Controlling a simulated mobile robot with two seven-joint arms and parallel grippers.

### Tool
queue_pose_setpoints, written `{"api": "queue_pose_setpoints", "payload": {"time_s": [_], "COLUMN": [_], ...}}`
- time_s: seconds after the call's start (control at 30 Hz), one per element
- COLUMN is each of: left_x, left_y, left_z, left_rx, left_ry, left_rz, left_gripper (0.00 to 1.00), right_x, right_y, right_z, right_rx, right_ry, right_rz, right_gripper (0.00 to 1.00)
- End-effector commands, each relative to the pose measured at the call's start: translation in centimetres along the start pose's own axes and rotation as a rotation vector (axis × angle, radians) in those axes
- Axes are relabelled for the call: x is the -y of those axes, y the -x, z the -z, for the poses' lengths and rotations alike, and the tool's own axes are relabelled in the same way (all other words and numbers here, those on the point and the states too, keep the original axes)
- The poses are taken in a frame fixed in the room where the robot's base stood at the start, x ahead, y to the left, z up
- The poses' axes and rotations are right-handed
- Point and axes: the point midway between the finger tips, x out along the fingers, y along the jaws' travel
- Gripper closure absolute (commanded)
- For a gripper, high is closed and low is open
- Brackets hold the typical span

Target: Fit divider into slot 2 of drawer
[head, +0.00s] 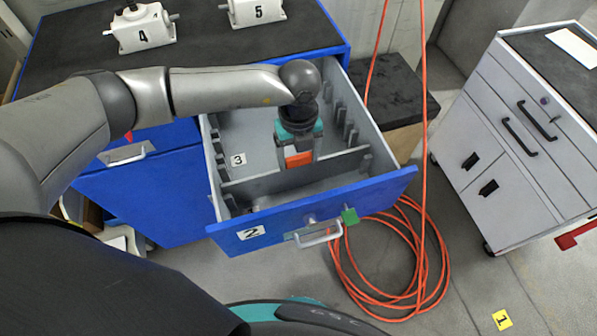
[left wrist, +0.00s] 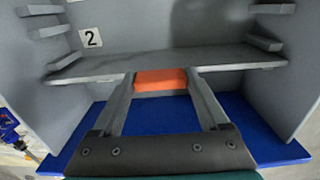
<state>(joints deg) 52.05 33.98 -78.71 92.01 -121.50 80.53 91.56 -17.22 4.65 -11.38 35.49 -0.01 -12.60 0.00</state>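The blue-fronted drawer (head: 385,188) stands open, with grey inner walls and ribs. The grey divider (head: 340,163) spans its width near the front, roughly parallel to the front panel; it also shows in the left wrist view (left wrist: 240,58). My left gripper (head: 298,157) comes down from above, shut on the divider's orange grip (left wrist: 160,79), with one finger at each end. My right gripper is not in view.
A "3" label (head: 238,160) is inside the drawer at left. Numbered screw jacks (head: 143,28) stand on the cabinet's dark top. An orange hose (head: 421,250) hangs and coils on the floor right of the drawer. A grey tool cart (head: 520,130) stands further right.

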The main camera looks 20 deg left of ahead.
Motion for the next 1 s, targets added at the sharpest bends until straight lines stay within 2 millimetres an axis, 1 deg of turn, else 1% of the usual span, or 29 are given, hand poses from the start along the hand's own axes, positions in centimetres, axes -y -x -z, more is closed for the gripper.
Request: {"api": "queue_pose_setpoints", "payload": {"time_s": [0.03, 0.07, 0.67, 1.0], "left_x": [0.0, 0.0, 0.0, 0.06], "left_y": [0.03, 0.03, 0.07, 0.12], "left_z": [-0.02, -0.02, -0.05, -0.08], "left_rx": [0.0, 0.0, 0.001, 0.001], "left_ry": [0.0, 0.0, 0.001, 0.001], "left_rz": [0.0, 0.0, 0.0, 0.002], "left_gripper": [0.29, 0.33, 1.0, 1.0], "right_x": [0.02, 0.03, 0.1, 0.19], "right_y": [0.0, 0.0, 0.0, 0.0], "right_z": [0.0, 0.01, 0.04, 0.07], "right_rx": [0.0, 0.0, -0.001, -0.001], "right_ry": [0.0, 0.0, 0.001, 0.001], "right_rz": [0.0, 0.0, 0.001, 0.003], "right_gripper": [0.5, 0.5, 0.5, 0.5]}}
